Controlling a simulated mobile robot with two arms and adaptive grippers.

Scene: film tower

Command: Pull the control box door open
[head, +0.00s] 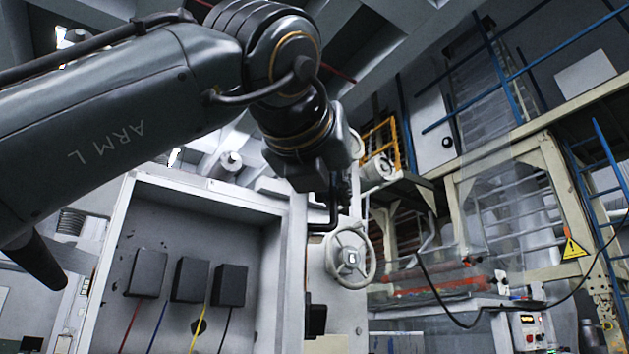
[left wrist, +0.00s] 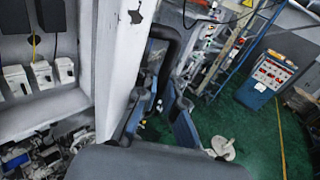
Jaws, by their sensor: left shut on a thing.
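The control box (head: 165,180) is a pale grey metal cabinet at the lower left of the head view. It stands open, with black modules (head: 190,280) and coloured wires inside. Its door (head: 297,270) is seen nearly edge-on at the right of the opening; its pale worn edge also shows in the left wrist view (left wrist: 118,60). My left gripper (head: 330,190) is at the door's outer side. In the left wrist view its fingers (left wrist: 162,112) are closed around the black curved door handle (left wrist: 170,42). The gripper body hides part of the grip. My right gripper is not in view.
A pale handwheel (head: 349,257) stands just right of the door. Machinery, a yellow warning sign (head: 572,248) and blue rails fill the right. The left wrist view shows green floor and a blue control cabinet (left wrist: 268,78).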

